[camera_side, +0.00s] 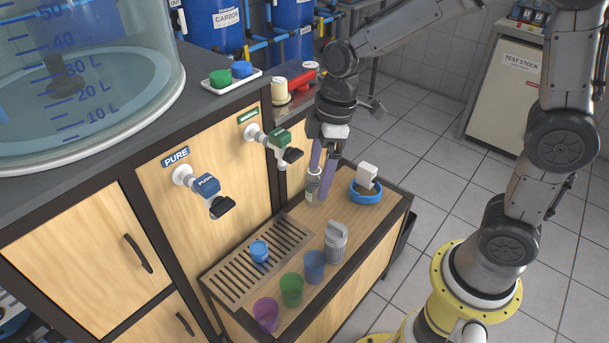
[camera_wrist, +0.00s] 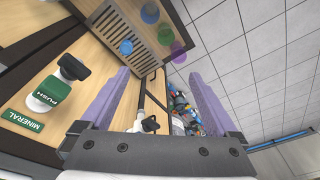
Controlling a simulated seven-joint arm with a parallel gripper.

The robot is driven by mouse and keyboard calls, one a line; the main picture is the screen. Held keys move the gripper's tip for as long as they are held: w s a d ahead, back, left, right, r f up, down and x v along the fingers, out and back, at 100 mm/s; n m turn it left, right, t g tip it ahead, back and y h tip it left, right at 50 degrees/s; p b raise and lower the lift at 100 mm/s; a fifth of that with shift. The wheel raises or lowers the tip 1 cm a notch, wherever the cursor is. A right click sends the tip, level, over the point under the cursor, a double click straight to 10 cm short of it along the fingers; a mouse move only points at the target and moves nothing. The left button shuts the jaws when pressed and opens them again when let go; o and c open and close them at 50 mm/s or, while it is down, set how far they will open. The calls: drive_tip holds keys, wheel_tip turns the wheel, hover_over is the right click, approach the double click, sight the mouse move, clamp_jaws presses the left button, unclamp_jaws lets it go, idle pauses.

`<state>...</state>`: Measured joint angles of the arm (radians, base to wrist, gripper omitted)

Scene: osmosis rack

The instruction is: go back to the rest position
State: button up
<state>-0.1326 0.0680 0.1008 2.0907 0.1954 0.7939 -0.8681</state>
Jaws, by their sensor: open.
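My gripper (camera_side: 320,182) hangs in front of the wooden cabinet, to the right of the green-handled mineral tap (camera_side: 278,143). Its two purple fingers point down in the side view. In the wrist view my gripper (camera_wrist: 158,76) has its fingers wide apart, with nothing seen held between them. A small pale bottle-like shape (camera_side: 312,188) shows beside the fingertips in the side view, partly hidden. I cannot tell whether it touches them. The mineral tap also shows in the wrist view (camera_wrist: 52,90), left of the fingers.
Below are the slatted drip tray (camera_side: 235,282), a small blue item (camera_side: 259,251), purple (camera_side: 266,314), green (camera_side: 291,289) and blue (camera_side: 314,266) cups, a grey container (camera_side: 336,242) and a blue ring (camera_side: 366,194). The pure tap (camera_side: 205,187) juts out at left.

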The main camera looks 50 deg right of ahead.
drive_tip(key=s+d+r+m+t+h, duration=0.1)
drive_tip(key=s+d+r+m+t, duration=0.1)
drive_tip(key=s, duration=0.6)
drive_tip(key=s+d+r+m+t, duration=0.2)
drive_tip(key=s+d+r+m, duration=0.3)
drive_tip(key=s+r+m, duration=0.2)
drive_tip(key=shift+s+d+m+t+h, duration=0.3)
drive_tip(key=shift+s+m+h, duration=0.15)
drive_tip(key=shift+s, duration=0.3)
